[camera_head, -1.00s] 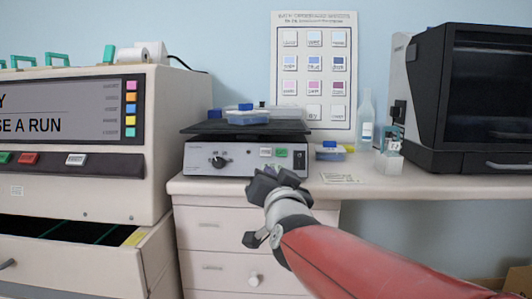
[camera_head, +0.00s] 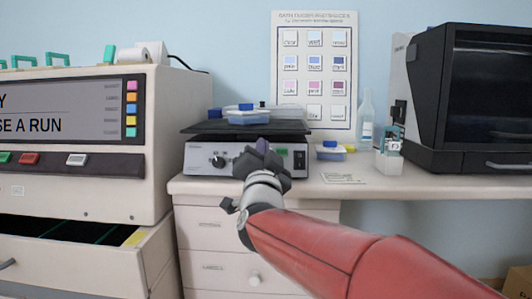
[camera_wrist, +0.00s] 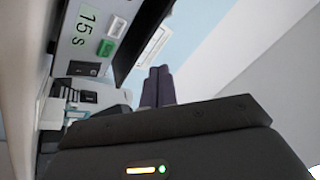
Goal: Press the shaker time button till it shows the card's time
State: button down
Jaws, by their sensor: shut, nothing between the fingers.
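The shaker (camera_head: 199,160) is a grey box with a dark platform on the counter. Its front panel has a dark knob (camera_head: 219,161), a green button (camera_head: 282,152) and a dark switch at the right end. In the wrist view the panel (camera_wrist: 66,48) shows "15 s" (camera_wrist: 85,25) beside a white button (camera_wrist: 117,25) and a green button (camera_wrist: 106,48). My gripper (camera_head: 262,148) is shut and empty in front of the panel; its fingers (camera_wrist: 158,86) show in the wrist view. It hides the white button in the head view; contact cannot be told. A card (camera_head: 342,178) lies on the counter, its writing too small to read.
Blue-lidded containers (camera_head: 248,116) sit on the shaker platform. A stainer (camera_head: 80,180) with an open drawer stands left. A bottle (camera_head: 366,118) and a black machine (camera_head: 480,100) stand right. A chart (camera_head: 314,75) hangs behind. The counter around the card is mostly clear.

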jog(key=shift+w+d+f, duration=0.1)
jog(key=shift+w+f, duration=0.35)
jog(key=shift+w, duration=0.65)
jog(key=shift+w+a+f, duration=0.1)
jog(key=shift+w+f, duration=0.4)
jog(key=shift+w, duration=0.65)
jog(key=shift+w+d+f, duration=0.1)
jog(key=shift+w+f, duration=0.35)
jog(key=shift+w, duration=0.65)
jog(key=shift+w+f+b, duration=0.1)
jog(key=shift+b, duration=0.3)
jog(key=shift+w, duration=0.3)
jog(key=shift+w+f+b, duration=0.15)
jog(key=shift+w+b, duration=0.15)
jog(key=shift+b, duration=0.1)
jog(key=shift+s, duration=0.1)
jog(key=shift+s+r+b, duration=0.25)
jog(key=shift+s+b, duration=0.05)
jog(key=shift+s, duration=0.3)
